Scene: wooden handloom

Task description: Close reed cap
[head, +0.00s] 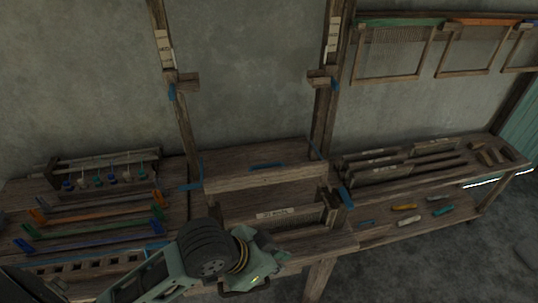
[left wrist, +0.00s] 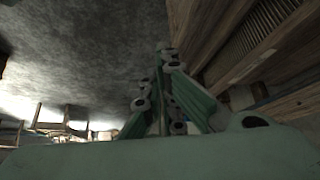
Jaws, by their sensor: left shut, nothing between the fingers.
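The loom's reed (head: 298,220) sits low in the middle of the wooden loom frame, with a pale label on the wooden bar above it. I cannot tell clearly which bar is the cap or how far open it is. My left gripper (head: 268,248) is in front of the loom, just below the reed in the picture, its fingers partly hidden by my wrist. In the left wrist view the gripper (left wrist: 170,62) is shut and empty. A slatted reed (left wrist: 262,38) with a wooden bar is to its right, apart from the fingers. My right gripper is out of view.
Wooden posts (head: 185,125) rise from the loom. The left bench holds colored shuttles or bars (head: 95,225) and a bobbin rack (head: 105,172). The right bench holds reeds (head: 400,165) and small tools (head: 405,207). Framed heddles (head: 392,55) hang on the wall.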

